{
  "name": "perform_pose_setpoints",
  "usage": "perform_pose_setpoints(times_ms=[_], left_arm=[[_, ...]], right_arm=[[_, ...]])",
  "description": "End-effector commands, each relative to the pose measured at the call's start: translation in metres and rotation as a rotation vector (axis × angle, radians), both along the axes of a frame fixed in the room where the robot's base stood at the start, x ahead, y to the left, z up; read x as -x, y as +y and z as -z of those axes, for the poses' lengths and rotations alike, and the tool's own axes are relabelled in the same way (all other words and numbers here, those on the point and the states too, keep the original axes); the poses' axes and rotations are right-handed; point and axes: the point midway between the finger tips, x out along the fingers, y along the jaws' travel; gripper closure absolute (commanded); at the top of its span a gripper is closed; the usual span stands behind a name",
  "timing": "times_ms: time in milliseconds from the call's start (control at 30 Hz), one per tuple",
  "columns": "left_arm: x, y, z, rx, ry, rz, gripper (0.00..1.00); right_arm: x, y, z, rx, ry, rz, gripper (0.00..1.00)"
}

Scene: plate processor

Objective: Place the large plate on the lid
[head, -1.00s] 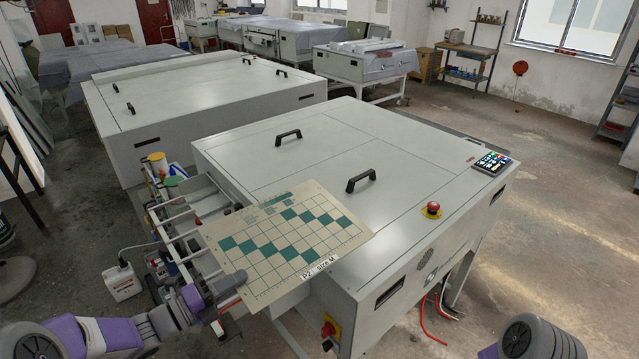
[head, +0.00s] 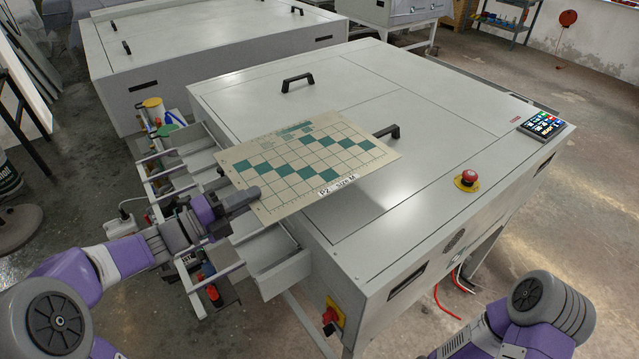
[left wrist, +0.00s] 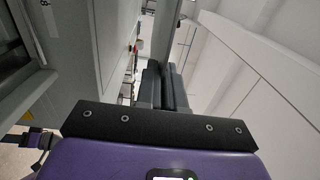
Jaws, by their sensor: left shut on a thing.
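The large plate (head: 345,147) is a beige sheet with a green checkered grid and a label reading "P2 size M". It reaches over the left front part of the grey processor lid (head: 365,90). I cannot tell whether its far part touches the lid. My left gripper (head: 250,195) is shut on the plate's left edge, beyond the machine's left side.
Black handles stand on the lid, one behind the plate (head: 297,82) and one at its right edge (head: 388,132). A red emergency button (head: 467,178) and a keypad (head: 541,125) sit on the right. An open rack with trays (head: 185,160) juts out left. The lid's right part is clear.

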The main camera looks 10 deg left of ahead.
Motion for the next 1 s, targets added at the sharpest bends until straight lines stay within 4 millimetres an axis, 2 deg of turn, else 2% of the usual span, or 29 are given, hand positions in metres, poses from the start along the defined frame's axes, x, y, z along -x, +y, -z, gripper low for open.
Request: perform_pose_setpoints(times_ms=[33,233,433,667,900,1000], left_arm=[[0.001,0.0,0.003,-0.001,-0.007,0.0,1.0],[0.002,-0.001,0.005,0.008,-0.008,-0.003,1.0],[0.002,0.0,0.038,0.012,-0.006,-0.003,1.0],[0.002,-0.001,0.056,0.009,-0.008,-0.002,1.0],[0.003,-0.001,0.095,0.011,-0.007,-0.002,1.0],[0.003,-0.001,0.099,0.009,-0.009,-0.002,1.0]], right_arm=[[0.0,0.0,0.012,0.0,-0.001,0.0,1.0],[0.0,0.0,0.023,0.0,-0.001,-0.001,1.0],[0.0,0.0,0.038,0.0,-0.001,-0.001,1.0],[0.0,0.0,0.045,0.0,-0.001,-0.001,1.0],[0.0,0.0,0.063,0.0,-0.001,-0.001,1.0],[0.0,0.0,0.065,0.0,-0.001,0.0,1.0]])
